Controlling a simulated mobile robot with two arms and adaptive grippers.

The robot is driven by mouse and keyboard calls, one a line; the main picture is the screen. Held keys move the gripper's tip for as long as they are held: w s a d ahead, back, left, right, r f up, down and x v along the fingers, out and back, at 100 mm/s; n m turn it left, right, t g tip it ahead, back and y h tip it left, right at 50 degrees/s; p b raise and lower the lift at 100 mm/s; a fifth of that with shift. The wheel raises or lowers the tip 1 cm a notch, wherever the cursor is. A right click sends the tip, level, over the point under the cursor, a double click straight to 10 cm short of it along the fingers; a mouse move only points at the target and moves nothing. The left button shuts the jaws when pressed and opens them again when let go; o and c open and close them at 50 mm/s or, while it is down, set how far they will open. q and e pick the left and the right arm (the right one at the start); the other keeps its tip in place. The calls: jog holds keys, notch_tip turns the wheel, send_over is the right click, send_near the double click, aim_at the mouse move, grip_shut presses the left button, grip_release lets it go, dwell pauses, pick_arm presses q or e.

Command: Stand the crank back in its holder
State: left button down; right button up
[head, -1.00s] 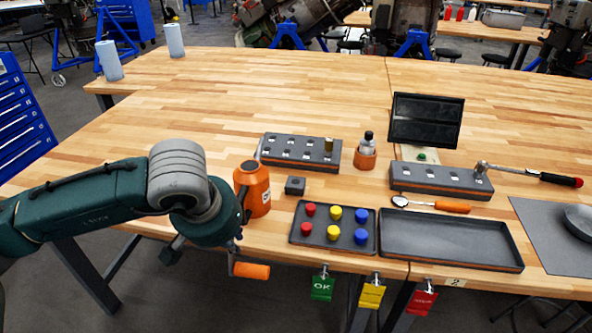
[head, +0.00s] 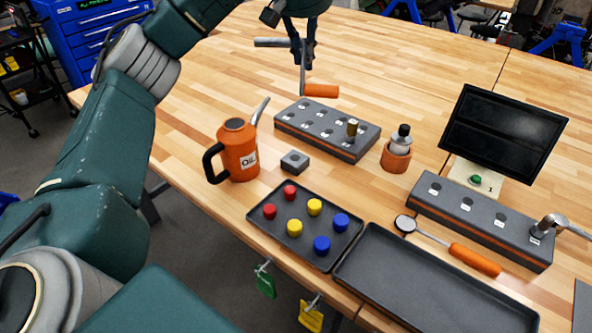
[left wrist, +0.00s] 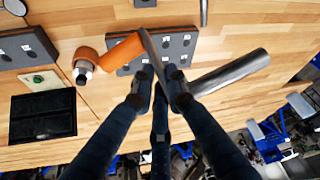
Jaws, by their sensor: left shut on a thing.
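The crank (head: 321,91) is a bent steel bar with an orange handle. My left gripper (head: 303,58) is shut on its bar and holds it in the air, over the far side of the table, beyond the multi-hole rack. The handle hangs lowest and points right; the steel shaft points left. In the left wrist view the crank's handle (left wrist: 124,49) crosses in front of the rack. A small dark square block (head: 295,162) with an opening on top stands alone and empty near the oil can. Which block is the crank's holder I cannot tell. My right gripper is not in view.
The grey multi-hole rack (head: 290,116) has one brass piece in it. An orange oil can (head: 238,150) stands left of the small block. A bottle in an orange cup (head: 397,155) stands right of the rack. Trays (head: 270,231) line the front edge. The far table is clear.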

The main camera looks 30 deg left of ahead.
pick_arm(q)
jog(key=shift+s+a+r, duration=0.1)
jog(key=shift+a+r, duration=0.05)
jog(key=shift+a, duration=0.2)
notch_tip(320, 180, down, 19)
jog(key=p, duration=0.1)
jog(key=shift+p, duration=0.3)
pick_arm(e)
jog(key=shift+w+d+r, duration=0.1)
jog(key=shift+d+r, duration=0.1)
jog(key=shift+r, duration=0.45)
pick_arm(q)
jog(key=shift+d+f, duration=0.1)
jog(key=shift+f, duration=0.1)
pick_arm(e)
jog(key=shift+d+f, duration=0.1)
pick_arm(q)
jog(key=shift+f, duration=0.3)
jog(key=c, duration=1.7)
grip_release()
jog(key=shift+c, duration=0.2)
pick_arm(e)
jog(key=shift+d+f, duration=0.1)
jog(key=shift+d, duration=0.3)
